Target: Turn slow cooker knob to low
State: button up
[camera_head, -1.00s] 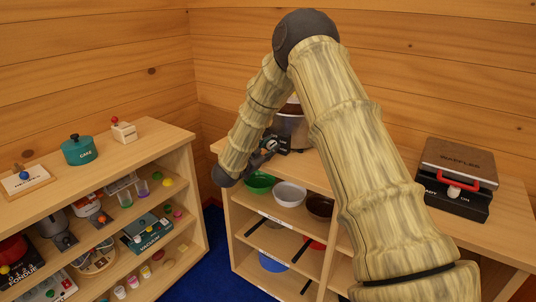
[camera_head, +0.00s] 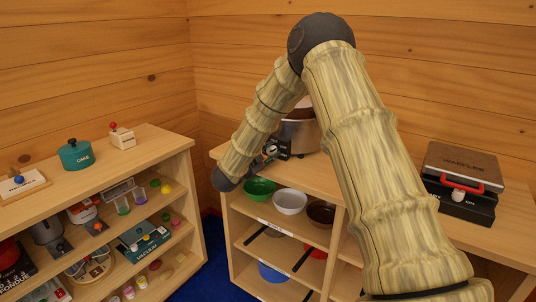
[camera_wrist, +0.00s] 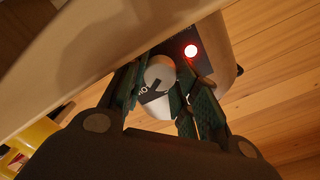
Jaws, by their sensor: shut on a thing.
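The slow cooker (camera_head: 302,133) stands on the right-hand cabinet top, partly hidden behind my arm. Its knob (camera_wrist: 158,72) is a pale round dial with a dark pointer mark in the wrist view. Some lettering beside the knob is partly covered and not readable as a whole. A red light (camera_wrist: 190,50) glows on the dark control panel to the right of the knob. My gripper (camera_wrist: 160,85) is shut on the knob, one dark green finger on each side. In the head view my gripper (camera_head: 265,157) is small at the cooker's front.
A waffle maker (camera_head: 462,183) stands on the same cabinet top (camera_head: 385,165), right of my arm. Green, white and brown bowls (camera_head: 290,201) sit on the shelf below. A left shelf unit (camera_head: 130,152) holds a teal pot (camera_head: 76,154) and several toys.

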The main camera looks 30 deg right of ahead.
jog(key=shift+f, duration=0.1)
jog(key=o, duration=1)
jog(key=shift+s, duration=0.1)
jog(key=shift+a, duration=0.1)
jog(key=shift+v, duration=3.95)
